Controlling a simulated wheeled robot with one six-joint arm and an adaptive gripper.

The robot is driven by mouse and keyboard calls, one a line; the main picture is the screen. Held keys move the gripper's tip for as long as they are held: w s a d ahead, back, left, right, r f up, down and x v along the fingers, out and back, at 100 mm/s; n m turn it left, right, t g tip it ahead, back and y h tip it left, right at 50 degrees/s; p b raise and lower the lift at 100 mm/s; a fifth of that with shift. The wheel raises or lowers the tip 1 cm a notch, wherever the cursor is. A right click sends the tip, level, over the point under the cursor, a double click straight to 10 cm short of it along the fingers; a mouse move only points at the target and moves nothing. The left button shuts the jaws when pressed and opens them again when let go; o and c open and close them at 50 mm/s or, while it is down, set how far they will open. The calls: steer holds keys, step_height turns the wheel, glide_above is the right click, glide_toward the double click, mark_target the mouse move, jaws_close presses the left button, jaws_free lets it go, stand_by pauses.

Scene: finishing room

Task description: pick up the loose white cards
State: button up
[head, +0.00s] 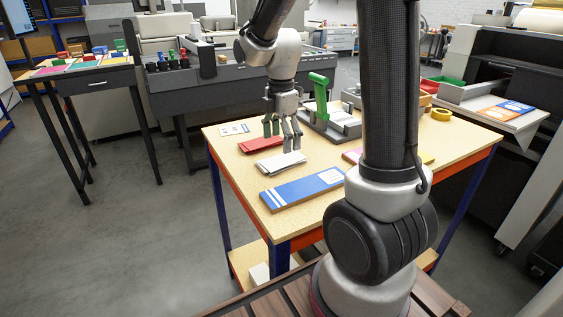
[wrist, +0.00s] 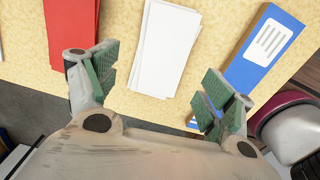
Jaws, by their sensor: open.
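The loose white cards (head: 280,163) lie in a small, slightly fanned stack on the speckled yellow tabletop, near its left edge in the head view. In the wrist view the white cards (wrist: 168,45) show upper centre, between and beyond the fingertips. My gripper (head: 282,135) hangs above the table close to the cards, fingers pointing down. In the wrist view my gripper (wrist: 152,88) is open, with its green-padded fingers wide apart and nothing between them. I cannot tell the exact height of the fingertips above the cards.
Red cards (head: 262,145) lie just behind the white ones, and a blue pack (head: 303,187) with a white label lies in front. A grey device with a green lever (head: 319,97) stands behind to the right. A tape roll (head: 441,114) sits at the table's far right.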

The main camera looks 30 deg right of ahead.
mark_target(281, 159)
step_height(281, 159, down, 6)
steer(key=shift+s+r, duration=0.1)
steer(key=shift+r, duration=0.05)
steer(key=c, duration=1.1)
